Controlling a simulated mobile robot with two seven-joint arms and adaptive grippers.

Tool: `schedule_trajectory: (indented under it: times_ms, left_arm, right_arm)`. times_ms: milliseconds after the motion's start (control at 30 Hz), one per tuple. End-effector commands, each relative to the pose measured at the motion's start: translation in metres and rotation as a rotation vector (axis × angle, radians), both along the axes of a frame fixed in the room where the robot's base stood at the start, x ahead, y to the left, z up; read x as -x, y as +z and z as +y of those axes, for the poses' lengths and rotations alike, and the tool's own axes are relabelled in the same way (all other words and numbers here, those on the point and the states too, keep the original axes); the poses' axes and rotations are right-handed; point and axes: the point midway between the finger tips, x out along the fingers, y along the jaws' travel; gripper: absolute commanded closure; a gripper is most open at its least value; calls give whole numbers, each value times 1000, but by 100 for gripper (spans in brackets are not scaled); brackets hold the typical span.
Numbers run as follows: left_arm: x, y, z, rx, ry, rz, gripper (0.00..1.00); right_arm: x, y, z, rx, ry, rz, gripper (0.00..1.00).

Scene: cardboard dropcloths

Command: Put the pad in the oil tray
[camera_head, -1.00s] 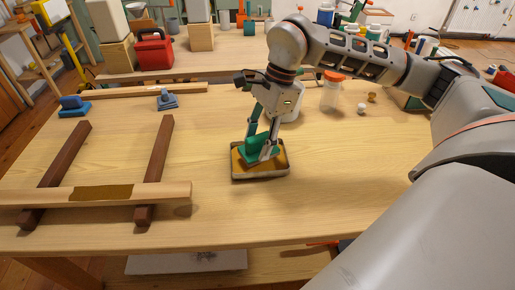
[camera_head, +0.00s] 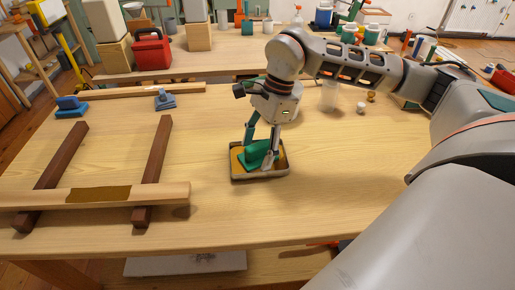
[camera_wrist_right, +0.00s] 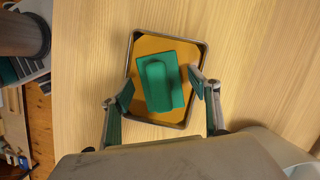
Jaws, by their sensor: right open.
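The green pad (camera_head: 258,154) with its raised grip lies in the oil tray (camera_head: 262,178), a shallow grey-rimmed tray with an amber bottom. In the right wrist view the pad (camera_wrist_right: 162,84) sits slightly turned inside the tray (camera_wrist_right: 170,37), near its middle. My right gripper (camera_head: 262,155) is over the tray, with its fingers pointing down on either side of the pad. In the right wrist view its fingers (camera_wrist_right: 162,92) are spread, with a gap to the pad on both sides. My left gripper does not show.
A pale board (camera_head: 50,195) with a brown oiled patch rests across two dark bars (camera_head: 155,165) at left. Two blue clamps (camera_head: 165,98) lie behind. A clear jar (camera_head: 329,97) and small knobs (camera_head: 361,107) stand beyond the tray. The table front is clear.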

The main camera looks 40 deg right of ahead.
Motion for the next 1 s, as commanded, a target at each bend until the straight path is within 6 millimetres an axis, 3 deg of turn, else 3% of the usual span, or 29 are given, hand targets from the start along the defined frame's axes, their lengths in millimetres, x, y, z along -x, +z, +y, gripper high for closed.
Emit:
schedule_trajectory:
  times_ms: [600,1000]
  left_arm:
    - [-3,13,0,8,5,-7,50]
    - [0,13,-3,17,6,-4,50]
  right_arm:
    - [3,104,-31,1,-1,-6,39]
    - [4,116,-35,0,0,-1,39]
